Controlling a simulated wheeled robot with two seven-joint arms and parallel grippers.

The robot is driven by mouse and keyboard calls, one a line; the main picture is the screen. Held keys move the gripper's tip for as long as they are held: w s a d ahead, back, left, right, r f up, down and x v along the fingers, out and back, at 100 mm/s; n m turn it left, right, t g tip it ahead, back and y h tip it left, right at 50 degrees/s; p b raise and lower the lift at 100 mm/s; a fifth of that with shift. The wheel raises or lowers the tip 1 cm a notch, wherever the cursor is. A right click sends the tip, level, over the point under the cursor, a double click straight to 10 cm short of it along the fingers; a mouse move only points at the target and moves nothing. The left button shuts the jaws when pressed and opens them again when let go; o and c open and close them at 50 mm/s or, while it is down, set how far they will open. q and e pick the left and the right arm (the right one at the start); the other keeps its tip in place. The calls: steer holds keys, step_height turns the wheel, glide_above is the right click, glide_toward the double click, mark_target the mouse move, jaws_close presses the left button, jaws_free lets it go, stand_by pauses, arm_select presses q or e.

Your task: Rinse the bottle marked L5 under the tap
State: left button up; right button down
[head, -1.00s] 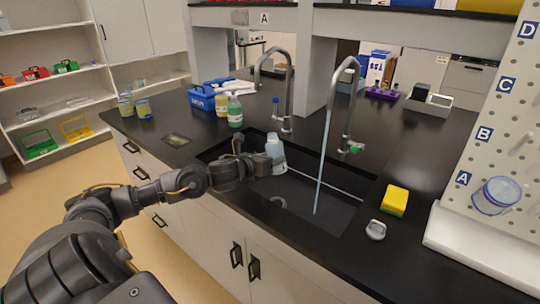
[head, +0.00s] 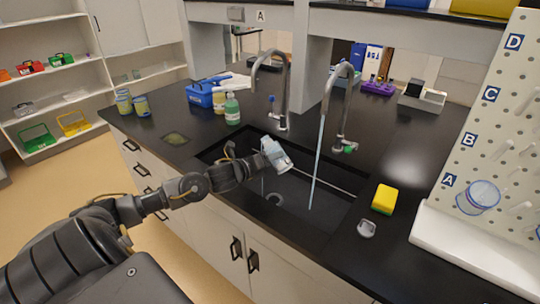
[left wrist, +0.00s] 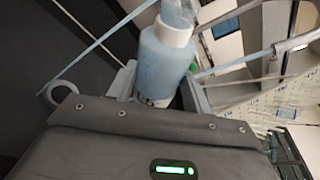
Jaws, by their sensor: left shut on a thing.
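My left gripper (head: 262,160) is shut on a pale blue-white bottle (head: 276,155) and holds it tilted over the black sink (head: 255,200). A thin stream of water (head: 317,165) runs from the right tap (head: 340,72) into the sink. The bottle is left of the stream and apart from it in the head view. The left tap (head: 270,55) shows no stream. My right gripper is not in view.
A green-labelled bottle (head: 232,110) and a blue caddy (head: 205,94) stand behind the sink's left end. A yellow sponge (head: 384,198) and a small clear-grey item (head: 366,229) lie right of the sink. A pegboard (head: 490,150) stands at far right.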

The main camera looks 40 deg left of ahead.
mark_target(271, 148)
arm_select(q)
steer(key=r+n+t+p, duration=0.1)
steer(key=n, duration=0.3)
steer(key=r+n+t+h+p, duration=0.1)
steer(key=n+p, duration=0.1)
steer(key=n, duration=0.2)
steer(key=r+n+p, duration=0.1)
steer(key=n+p, duration=0.1)
steer(key=n, duration=0.3)
steer(key=shift+d+r+t, duration=0.35)
steer(key=shift+t, duration=0.05)
steer(key=n, duration=0.1)
steer(key=n+p, duration=0.1)
steer(key=n, duration=0.1)
steer(key=shift+a+r+n+t, duration=0.25)
steer(key=shift+n+t, duration=0.05)
steer(key=shift+t, duration=0.1)
steer(key=shift+c, duration=0.2)
stand_by(0.4)
stand_by(0.3)
